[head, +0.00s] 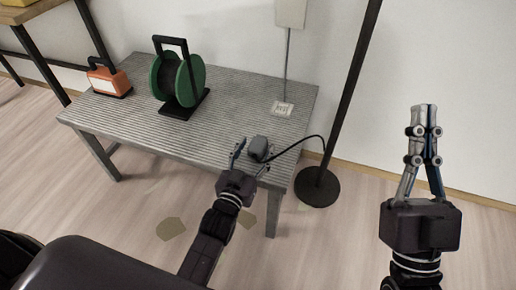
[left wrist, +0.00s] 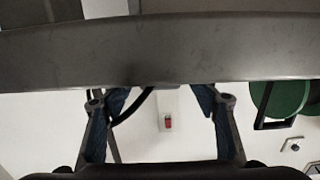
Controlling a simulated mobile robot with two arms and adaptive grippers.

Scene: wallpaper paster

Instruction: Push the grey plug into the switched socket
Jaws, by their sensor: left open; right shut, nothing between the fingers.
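The grey plug (head: 259,146) is at the table's front right, with a black cable running right from it. My left gripper (head: 250,156) is open at the plug, with a finger to either side; I cannot tell whether they touch it. A white plate that looks like the socket (head: 283,108) lies on the table behind the plug, apart from it. In the left wrist view, my open fingers (left wrist: 163,104) reach behind a wide grey band I cannot identify. A small red part (left wrist: 168,122) shows on a pale fitting between them. My right gripper (head: 424,107) is shut and empty, right of the table.
A green cable reel (head: 178,78) and an orange-and-white device (head: 109,80) stand on the left of the ribbed grey table (head: 235,110). A dark pole with a round base (head: 317,188) stands at the table's right. A pale box (head: 291,12) hangs on the wall.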

